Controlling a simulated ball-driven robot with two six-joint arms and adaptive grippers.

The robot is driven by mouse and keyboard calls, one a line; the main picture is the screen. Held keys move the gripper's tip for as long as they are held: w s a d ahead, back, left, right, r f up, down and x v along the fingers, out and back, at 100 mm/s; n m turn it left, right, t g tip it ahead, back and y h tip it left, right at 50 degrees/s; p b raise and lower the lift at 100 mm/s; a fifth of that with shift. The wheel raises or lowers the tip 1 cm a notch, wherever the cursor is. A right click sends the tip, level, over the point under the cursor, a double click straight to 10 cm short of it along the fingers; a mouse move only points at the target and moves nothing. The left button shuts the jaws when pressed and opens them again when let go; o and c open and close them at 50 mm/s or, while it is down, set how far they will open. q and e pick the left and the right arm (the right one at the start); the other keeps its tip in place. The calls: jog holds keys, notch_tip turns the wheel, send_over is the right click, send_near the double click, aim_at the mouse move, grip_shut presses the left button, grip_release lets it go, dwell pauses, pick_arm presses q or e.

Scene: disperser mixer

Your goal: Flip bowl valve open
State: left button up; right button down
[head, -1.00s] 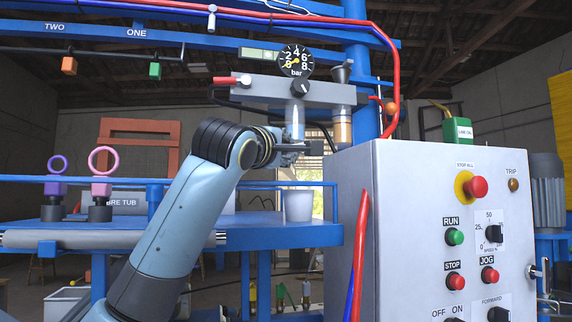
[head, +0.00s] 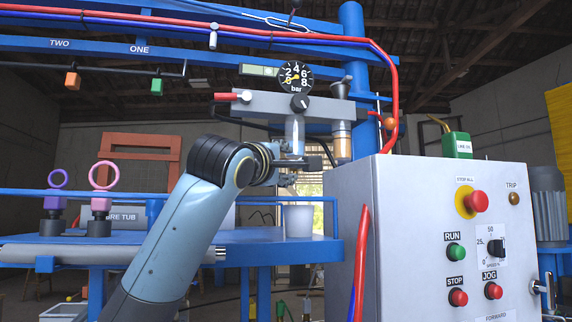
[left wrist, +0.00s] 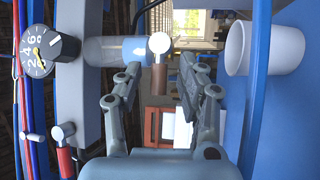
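The clear bowl (head: 295,133) with bluish liquid hangs under the grey air unit (head: 262,104), below the gauge (head: 296,76). In the left wrist view, turned sideways, the bowl (left wrist: 112,50) points right; a white round knob (left wrist: 159,43) and a brownish piece (left wrist: 160,77) show at its lower end. Whether these form the valve lever I cannot tell. My left gripper (head: 300,168) is just below the bowl. In the left wrist view its fingers (left wrist: 160,72) are spread, with the brownish piece between them in the picture; contact is unclear. My right gripper is not in view.
A white cup (head: 298,221) stands on the blue deck (head: 265,248) below the bowl. A second, amber bowl (head: 342,142) hangs to the right. The grey control cabinet (head: 405,240) stands close on the right, with red and blue hoses (head: 359,260) in front.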

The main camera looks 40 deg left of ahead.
pick_arm(q)
jog(key=v, duration=0.6)
jog(key=shift+s, duration=0.25)
jog(key=shift+f, duration=0.15)
